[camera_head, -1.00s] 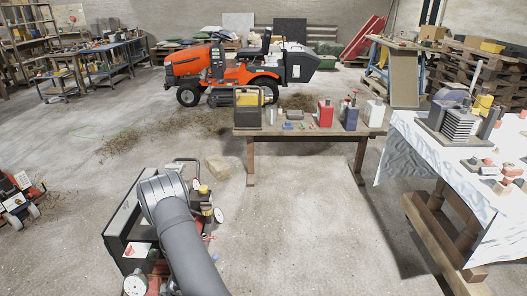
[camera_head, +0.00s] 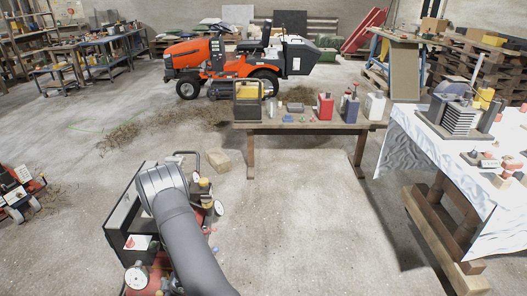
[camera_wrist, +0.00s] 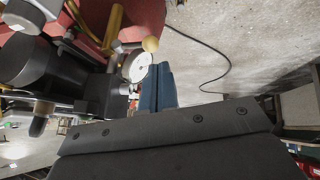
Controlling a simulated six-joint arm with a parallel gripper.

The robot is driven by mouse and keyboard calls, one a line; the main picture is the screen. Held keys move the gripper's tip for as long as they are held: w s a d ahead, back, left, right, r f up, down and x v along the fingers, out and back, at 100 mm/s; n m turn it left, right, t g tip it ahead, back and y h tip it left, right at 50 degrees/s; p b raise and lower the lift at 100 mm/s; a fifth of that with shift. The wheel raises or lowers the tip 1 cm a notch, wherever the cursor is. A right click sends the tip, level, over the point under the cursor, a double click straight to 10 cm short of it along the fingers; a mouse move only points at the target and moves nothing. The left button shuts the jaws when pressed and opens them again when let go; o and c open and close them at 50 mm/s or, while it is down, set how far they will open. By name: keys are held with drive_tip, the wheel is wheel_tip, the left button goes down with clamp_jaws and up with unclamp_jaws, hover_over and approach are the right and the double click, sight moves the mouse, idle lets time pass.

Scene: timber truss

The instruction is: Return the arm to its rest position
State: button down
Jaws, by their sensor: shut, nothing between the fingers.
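My grey arm rises from the bottom of the head view and bends over a black and red machine with gauges (camera_head: 130,222). My gripper is hidden there behind the arm. In the wrist view my gripper (camera_wrist: 156,86) shows as two blue fingers lying together beyond a dark grey housing, with nothing between them. The machine's red body (camera_wrist: 135,14), a white gauge (camera_wrist: 136,66) and a yellow knob (camera_wrist: 150,44) are close beside the fingers. I cannot tell whether they touch.
A wooden bench (camera_head: 300,124) with cans and bottles stands ahead. A cloth-covered table (camera_head: 425,150) is at the right. An orange ride-on mower (camera_head: 190,55) is behind the bench. Bare floor (camera_head: 300,210) is open at the centre.

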drive_tip(key=v, duration=0.5)
drive_tip(key=w+r+x, duration=0.1)
drive_tip(key=w+x, duration=0.1)
drive_tip(key=x, duration=0.8)
drive_tip(key=v, duration=1)
drive_tip(key=s+a+f+n+h, duration=0.45)
drive_tip(key=s+f+h, duration=0.2)
drive_tip(key=s, duration=0.25)
drive_tip(key=s+a+n+t+h, duration=0.2)
drive_tip(key=s+a+n+t, duration=0.1)
drive_tip(key=s, duration=0.3)
drive_tip(key=s+a+r+n+t+h, duration=0.1)
drive_tip(key=s+a+n+t+h, duration=0.1)
drive_tip(key=s+t, duration=0.3)
drive_tip(key=shift+s+a+r+n, duration=0.2)
drive_tip(key=shift+s+a+n, duration=0.15)
drive_tip(key=shift+s+n, duration=0.4)
